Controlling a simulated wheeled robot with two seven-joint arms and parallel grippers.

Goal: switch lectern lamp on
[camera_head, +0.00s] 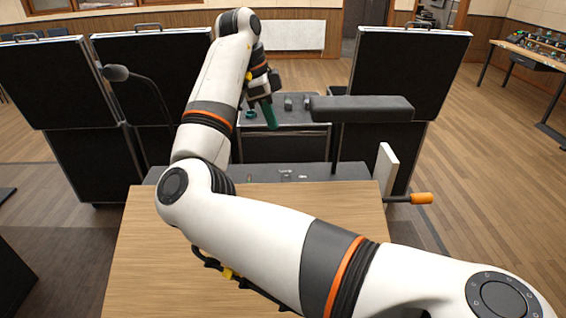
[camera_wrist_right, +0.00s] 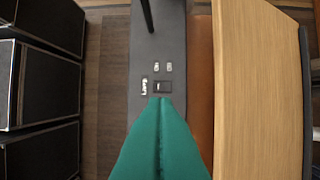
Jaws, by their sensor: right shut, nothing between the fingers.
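The lectern lamp (camera_head: 362,108) looks like a long dark bar on a thin post rising from a grey strip (camera_head: 325,172) behind the wooden lectern top (camera_head: 150,250). No glow shows on it. In the right wrist view, a small black switch (camera_wrist_right: 163,87) with a white mark sits on the grey strip (camera_wrist_right: 158,120). Whether it is on or off I cannot tell. My right gripper (camera_head: 271,117) has teal fingers shut together and empty. In the right wrist view the fingertips (camera_wrist_right: 160,101) appear just below the switch; contact cannot be judged. My left gripper is out of view.
A gooseneck microphone (camera_head: 116,73) stands left of my right arm. Black cases (camera_head: 410,75) stand behind. A white panel (camera_head: 387,168) with an orange handle (camera_head: 421,198) is at the lectern's right. Two small pale fittings (camera_wrist_right: 162,67) and a label (camera_wrist_right: 144,86) sit by the switch.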

